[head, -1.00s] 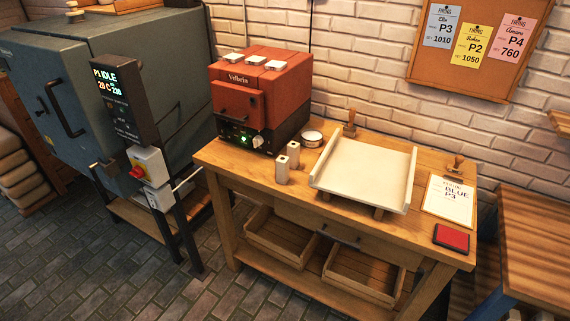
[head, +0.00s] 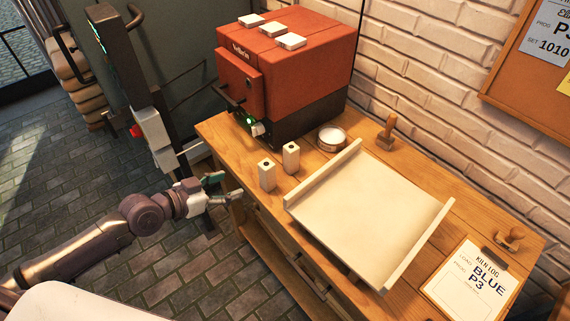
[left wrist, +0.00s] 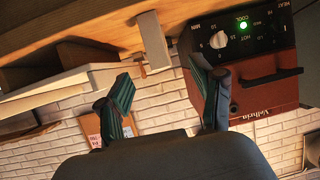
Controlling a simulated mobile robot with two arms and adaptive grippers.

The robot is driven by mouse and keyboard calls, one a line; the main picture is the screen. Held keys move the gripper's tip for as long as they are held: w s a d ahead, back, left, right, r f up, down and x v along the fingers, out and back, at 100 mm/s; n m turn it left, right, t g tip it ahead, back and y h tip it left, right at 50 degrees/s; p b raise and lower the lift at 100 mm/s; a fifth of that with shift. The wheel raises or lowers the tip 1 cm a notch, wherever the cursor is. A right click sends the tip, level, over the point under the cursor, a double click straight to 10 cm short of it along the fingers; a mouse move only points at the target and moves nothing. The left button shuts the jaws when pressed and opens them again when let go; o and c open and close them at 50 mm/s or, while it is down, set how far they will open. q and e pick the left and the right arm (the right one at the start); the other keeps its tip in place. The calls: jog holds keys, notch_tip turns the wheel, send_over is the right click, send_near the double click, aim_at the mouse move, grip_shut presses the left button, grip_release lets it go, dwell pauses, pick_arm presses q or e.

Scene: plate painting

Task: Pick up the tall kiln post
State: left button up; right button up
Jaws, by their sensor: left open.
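Two pale square kiln posts with dark holes in their tops stand upright on the wooden table, a front one (head: 267,177) and a back one (head: 291,159). I cannot tell surely which is taller. My left gripper (head: 229,187) is open and empty, left of the front post and apart from it, by the table's left front edge. In the left wrist view, the open fingers (left wrist: 162,90) show, with a pale post (left wrist: 153,40) beyond them between the fingertips, the picture being turned upside down. My right gripper is not in view.
A red kiln (head: 285,60) stands behind the posts, with a handle and knob facing my gripper. A pale tray (head: 365,220) lies right of the posts. A round tin (head: 332,137) and wooden stamp (head: 387,134) stand behind. A kiln log (head: 472,285) lies right.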

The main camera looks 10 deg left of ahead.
aim_at(262, 175)
pick_arm(q)
jog(key=x, duration=0.2)
jog(key=p+x, duration=0.1)
jog(key=x, duration=0.4)
jog(key=shift+w+d+r, duration=0.2)
jog(key=shift+d+r, duration=0.05)
jog(key=shift+d, duration=0.05)
jog(key=shift+w+d+f+p, duration=0.2)
jog(key=shift+w+d+p, duration=0.15)
jog(key=shift+w+d, duration=0.05)
jog(key=p+x, duration=0.1)
jog(key=x, duration=0.3)
jog(key=shift+d+f, duration=0.15)
jog(key=shift+d, duration=0.1)
jog(key=shift+w+d+f, duration=0.2)
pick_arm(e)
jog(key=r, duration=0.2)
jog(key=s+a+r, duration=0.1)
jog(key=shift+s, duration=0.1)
pick_arm(q)
jog(key=shift+s+a, duration=0.1)
jog(key=shift+c, duration=0.4)
jog(key=shift+c, duration=1.2)
grip_shut()
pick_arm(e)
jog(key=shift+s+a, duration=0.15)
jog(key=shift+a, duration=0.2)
